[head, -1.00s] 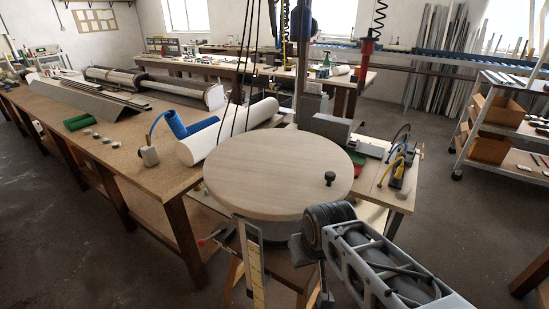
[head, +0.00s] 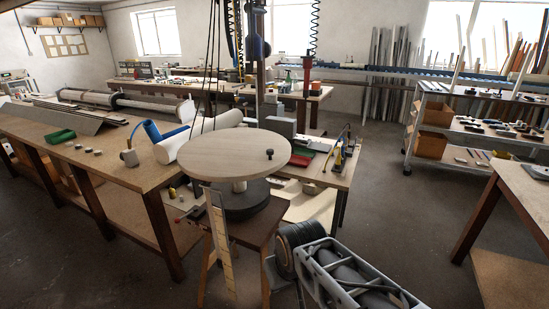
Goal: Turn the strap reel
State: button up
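The strap reel appears to be the round pale wooden disc (head: 215,157) in the middle of the head view. It lies flat on a short light hub above a dark round base (head: 245,200). A small black knob (head: 270,154) stands upright near the disc's right edge. The base rests on a wooden stool (head: 247,228). Links of my arm show at the lower right, in front of and apart from the reel. My gripper's fingers do not show. Nothing touches the disc's top or the knob.
A long workbench (head: 115,172) runs along the left, with a white roll (head: 197,140) close behind the disc. An upright strip with a yellowish face (head: 222,250) stands before the stool. A shelf cart (head: 470,130) and a table (head: 510,195) are at the right. Floor between is clear.

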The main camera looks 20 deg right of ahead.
aim_at(236, 160)
jog(key=u, duration=1.3)
jog(key=i, duration=0.75)
jog(key=z, duration=0.5)
